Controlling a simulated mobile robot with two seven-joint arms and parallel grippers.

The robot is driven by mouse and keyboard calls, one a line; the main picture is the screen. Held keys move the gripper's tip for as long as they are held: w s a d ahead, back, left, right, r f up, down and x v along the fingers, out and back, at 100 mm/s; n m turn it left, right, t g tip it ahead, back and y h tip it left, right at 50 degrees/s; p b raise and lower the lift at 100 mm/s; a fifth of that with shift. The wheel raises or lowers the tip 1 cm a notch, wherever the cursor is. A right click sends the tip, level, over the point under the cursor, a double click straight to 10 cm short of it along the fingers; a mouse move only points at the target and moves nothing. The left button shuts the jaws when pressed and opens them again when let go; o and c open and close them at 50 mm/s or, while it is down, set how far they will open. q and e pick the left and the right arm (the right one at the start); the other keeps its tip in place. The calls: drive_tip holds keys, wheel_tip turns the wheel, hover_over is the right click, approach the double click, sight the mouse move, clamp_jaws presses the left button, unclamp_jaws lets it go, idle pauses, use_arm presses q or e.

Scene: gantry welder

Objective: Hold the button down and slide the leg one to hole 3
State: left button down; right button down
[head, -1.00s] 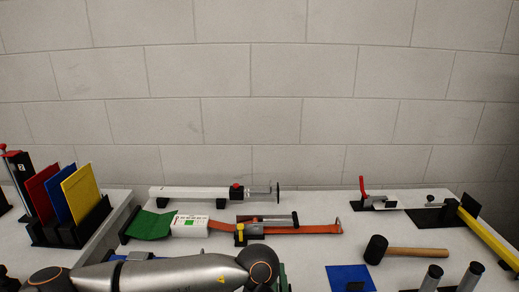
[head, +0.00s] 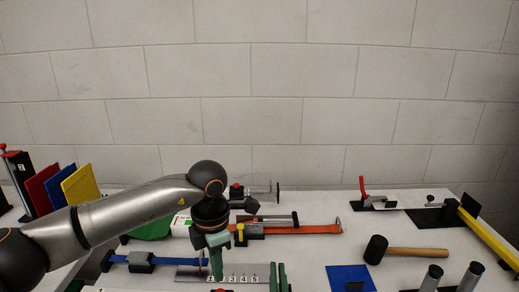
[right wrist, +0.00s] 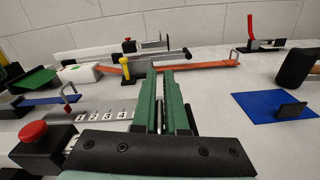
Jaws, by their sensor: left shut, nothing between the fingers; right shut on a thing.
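A grey metal strip (head: 188,273) with numbered holes lies near the front edge in the head view; it also shows in the right wrist view (right wrist: 93,112). A red button (right wrist: 33,131) sits on a black block left of the strip's near side. My left gripper (head: 217,272) is shut and empty, pointing down in front of the strip and covering part of it. My right gripper (head: 277,278) is at the strip's right end. Its green fingers (right wrist: 163,100) are shut on a grey metal piece, apparently the leg, mostly hidden between them.
A blue strap with a dark block (head: 141,262) lies left of the strip. An orange strap (head: 318,229) runs behind. A mallet (head: 415,252) and a blue mat (head: 349,278) lie to the right. Some bare table lies between the strip and the mat.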

use_arm(q)
drive_tip(key=shift+f, duration=2.1)
use_arm(e)
drive_tip(key=shift+f, duration=0.1)
use_arm(q)
drive_tip(key=shift+f, duration=0.7)
idle(0.3)
drive_tip(key=shift+s, duration=0.1)
use_arm(e)
drive_tip(key=shift+d, duration=4.4)
use_arm(q)
drive_tip(key=shift+r, duration=3.05)
